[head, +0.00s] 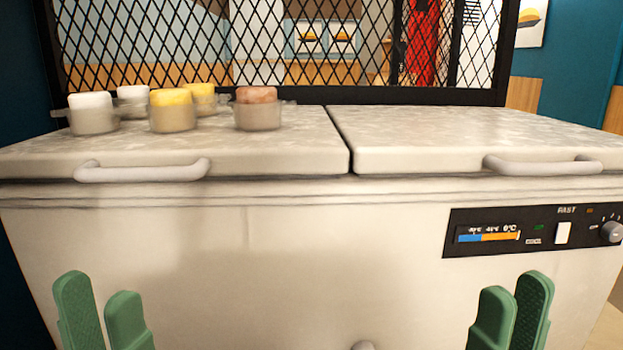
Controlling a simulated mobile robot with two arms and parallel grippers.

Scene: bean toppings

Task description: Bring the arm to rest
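My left gripper (104,312) shows at the bottom left, with its two green fingers apart and nothing between them. My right gripper (513,312) shows at the bottom right. Its green fingers stand apart with only a narrow gap in the picture, and nothing shows between them. Both grippers are in front of the freezer's front wall (260,260), below the lid handles. The arms behind the fingers are out of view.
The chest freezer has a left lid (250,150) and a right lid (460,140), both closed, with handles (142,170) (545,166). Several topping jars, including a brown-topped one (258,116), stand on the left lid. The right lid is clear. A mesh screen (280,45) rises behind.

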